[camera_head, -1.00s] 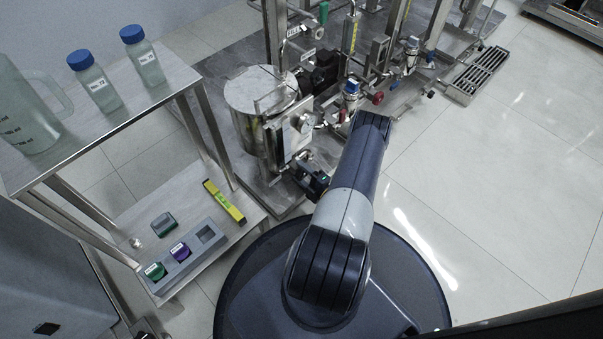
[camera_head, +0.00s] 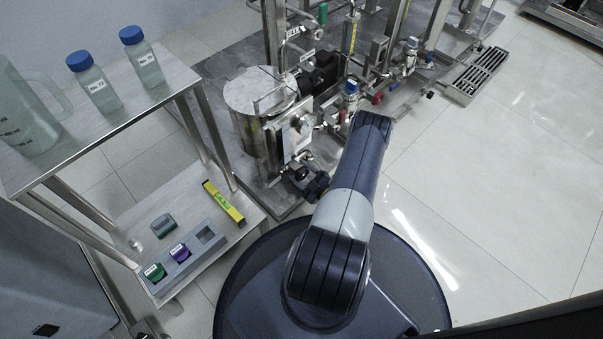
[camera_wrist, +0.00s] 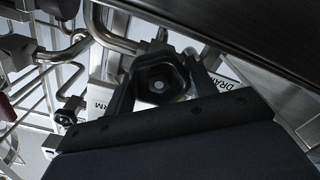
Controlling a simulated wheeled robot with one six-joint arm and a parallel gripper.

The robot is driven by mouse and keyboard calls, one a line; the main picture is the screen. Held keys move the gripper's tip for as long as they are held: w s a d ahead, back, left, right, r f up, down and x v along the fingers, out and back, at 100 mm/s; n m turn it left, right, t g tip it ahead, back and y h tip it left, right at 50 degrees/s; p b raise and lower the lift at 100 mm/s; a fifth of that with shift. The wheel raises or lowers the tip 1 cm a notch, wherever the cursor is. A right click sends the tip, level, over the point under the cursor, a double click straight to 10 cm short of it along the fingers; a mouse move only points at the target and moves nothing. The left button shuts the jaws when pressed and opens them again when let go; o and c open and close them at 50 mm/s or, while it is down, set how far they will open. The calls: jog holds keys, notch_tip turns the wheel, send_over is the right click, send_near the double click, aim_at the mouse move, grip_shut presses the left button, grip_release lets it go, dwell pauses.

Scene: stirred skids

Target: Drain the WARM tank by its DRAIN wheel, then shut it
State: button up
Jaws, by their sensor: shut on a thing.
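A black handwheel (camera_wrist: 158,84) with a pale centre sits between the fingers of my gripper (camera_wrist: 160,78) in the wrist view; my gripper is shut on it. A tag reading "DRA…" (camera_wrist: 228,80) is beside it on the right, partly covered. A tag ending "RM" (camera_wrist: 99,105) is to its left, also partly covered. In the head view, a steel tank (camera_head: 258,92) stands behind and left of my arm. The dark end of my gripper (camera_head: 317,186) is low at the skid's front, below the tank. No flow from the drain can be made out.
A steel cart (camera_head: 236,178) on the left carries bottles (camera_head: 93,84), a jug (camera_head: 25,112) and a yellow level (camera_head: 224,202). Pipes and valves (camera_head: 350,90) crowd the skid behind my arm. A floor grate (camera_head: 478,72) lies at the back right. The right floor is clear.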

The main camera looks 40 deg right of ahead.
dwell(0.4)
jog(key=o, duration=1)
jog(key=shift+c, duration=0.2)
